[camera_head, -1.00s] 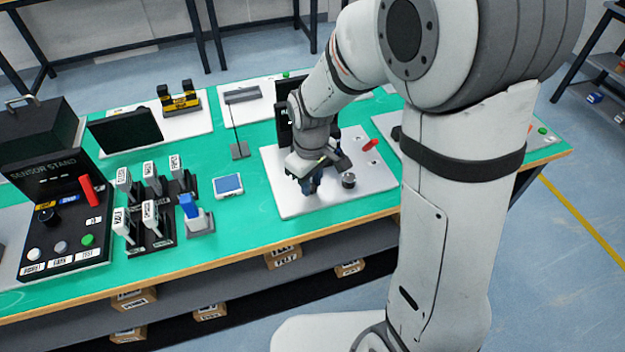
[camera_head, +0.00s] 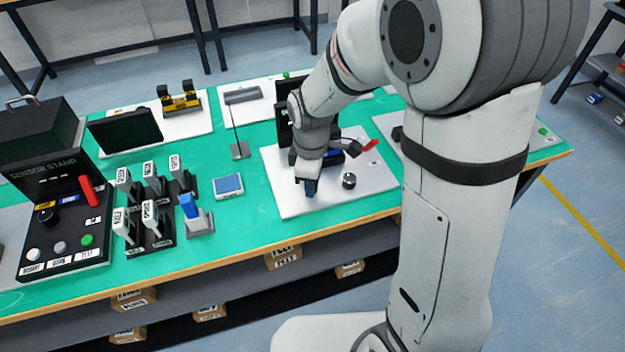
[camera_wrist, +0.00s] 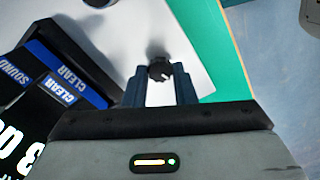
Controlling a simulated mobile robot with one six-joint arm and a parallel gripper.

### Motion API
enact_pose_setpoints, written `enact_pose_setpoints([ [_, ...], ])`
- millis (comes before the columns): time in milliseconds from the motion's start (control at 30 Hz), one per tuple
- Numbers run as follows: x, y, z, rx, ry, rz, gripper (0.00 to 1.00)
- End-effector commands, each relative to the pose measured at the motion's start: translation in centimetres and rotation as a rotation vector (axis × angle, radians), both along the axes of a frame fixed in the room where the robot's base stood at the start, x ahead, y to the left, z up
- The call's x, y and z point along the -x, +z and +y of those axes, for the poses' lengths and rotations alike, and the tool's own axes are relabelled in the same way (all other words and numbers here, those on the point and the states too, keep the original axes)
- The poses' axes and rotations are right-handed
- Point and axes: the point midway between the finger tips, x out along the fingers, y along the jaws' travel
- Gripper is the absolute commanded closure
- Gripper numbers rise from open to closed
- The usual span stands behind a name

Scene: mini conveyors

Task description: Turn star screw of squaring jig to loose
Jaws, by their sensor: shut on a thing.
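My gripper (camera_head: 310,188) points down at the front part of a white plate (camera_head: 290,204) on the green bench. In the wrist view, its two dark blue fingers (camera_wrist: 160,80) stand either side of a small dark knob with a light mark, the star screw (camera_wrist: 158,69), and are shut on it. The knob is hidden behind the gripper in the head view. The rest of the squaring jig is hard to make out behind my wrist.
A black round knob (camera_head: 349,181) stands on the plate right of my gripper, with a red handle (camera_head: 370,145) behind it. Blue-and-black labelled panels (camera_wrist: 58,90) fill the wrist view's left. A blue-screened device (camera_head: 229,185) lies left of the plate.

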Motion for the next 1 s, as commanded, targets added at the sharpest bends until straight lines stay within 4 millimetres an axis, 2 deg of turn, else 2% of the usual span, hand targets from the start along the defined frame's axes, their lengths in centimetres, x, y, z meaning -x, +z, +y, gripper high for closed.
enact_pose_setpoints([
  [333, -0.1, 0.1, -0.1, 0.0, 0.002, -0.004, 0.99],
  [367, -0.1, 0.1, -0.1, 0.0, 0.002, -0.004, 0.75],
  [600, -0.1, 0.1, 0.0, 0.001, 0.001, -0.003, 0.55],
  [867, -0.1, 0.1, 0.0, 0.0, 0.001, -0.002, 0.54],
  [1000, -0.1, 1.5, 0.0, -0.001, 0.001, -0.004, 0.54],
])
